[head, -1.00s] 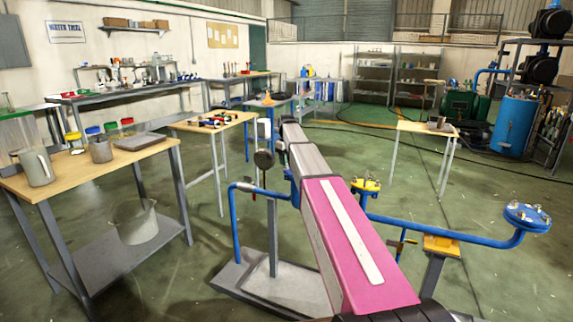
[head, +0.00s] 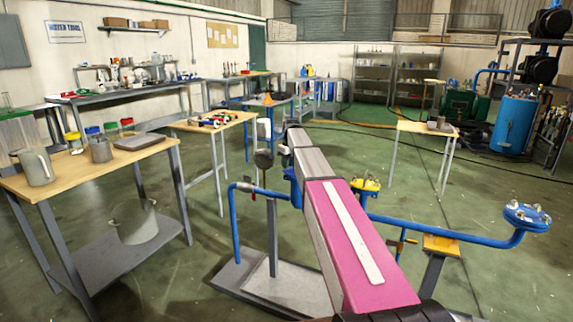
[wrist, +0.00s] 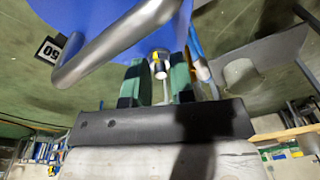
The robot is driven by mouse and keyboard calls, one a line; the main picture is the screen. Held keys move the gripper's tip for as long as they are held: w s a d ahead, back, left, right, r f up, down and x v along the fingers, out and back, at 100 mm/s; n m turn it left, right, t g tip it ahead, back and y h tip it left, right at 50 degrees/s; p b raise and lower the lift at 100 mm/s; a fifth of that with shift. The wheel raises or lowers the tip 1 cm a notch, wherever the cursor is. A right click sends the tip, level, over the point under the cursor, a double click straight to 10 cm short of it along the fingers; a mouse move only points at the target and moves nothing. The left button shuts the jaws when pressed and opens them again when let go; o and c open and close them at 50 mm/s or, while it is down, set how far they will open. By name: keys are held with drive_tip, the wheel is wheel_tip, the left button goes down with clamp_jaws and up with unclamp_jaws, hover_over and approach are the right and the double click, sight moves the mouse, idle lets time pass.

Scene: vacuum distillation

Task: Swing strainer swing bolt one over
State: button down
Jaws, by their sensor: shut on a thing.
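In the wrist view my gripper (wrist: 157,83) has its two green-and-black finger pads close around a small metal swing bolt (wrist: 160,67) with a yellow mark. The bolt is at the edge of a large blue round body (wrist: 120,15), which looks like the strainer. A thick silver bar (wrist: 100,52) crosses the blue body to the left of the fingers. I cannot tell how far the bolt is tilted. In the head view my own arm hides the gripper and most of the strainer; only a blue part (head: 294,190) shows beside the arm.
A grey base plate (head: 285,285) lies on the floor beside my arm. A wooden-topped bench (head: 95,168) stands left. A black "50" tag (wrist: 49,50) shows in the wrist view.

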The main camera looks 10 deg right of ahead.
idle(0.3)
drive_tip(key=c, duration=1.2)
unclamp_jaws()
wheel_tip(320, 180, up, 11)
drive_tip(key=d, duration=0.1)
drive_tip(key=shift+s+d+f, duration=0.15)
drive_tip(key=shift+s, duration=0.3)
